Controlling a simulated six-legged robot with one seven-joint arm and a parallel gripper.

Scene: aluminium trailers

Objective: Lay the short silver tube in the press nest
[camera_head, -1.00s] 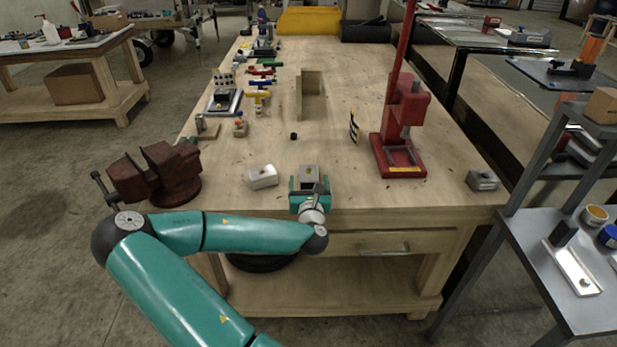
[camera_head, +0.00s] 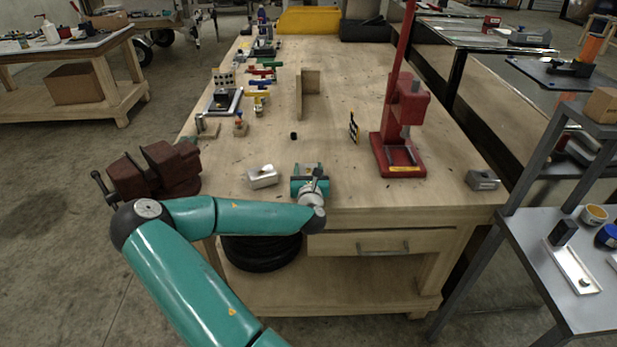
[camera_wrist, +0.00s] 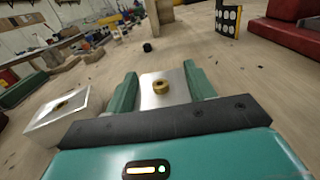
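A short silver box-shaped piece (camera_head: 308,168) lies at the bench's front edge, apparently the short silver tube. The fingers also show in the wrist view (camera_wrist: 160,85). A similar silver block (camera_head: 263,177) lies just left, also in the wrist view (camera_wrist: 50,122). The red press (camera_head: 403,110) stands to the right.
A dark red vise (camera_head: 158,172) stands at the front left. A black-and-white marker plate (camera_head: 354,127) stands left of the press, a small black knob (camera_head: 293,136) near mid-bench. Another silver piece (camera_head: 482,180) lies at the right edge. Bench between my gripper and the press is clear.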

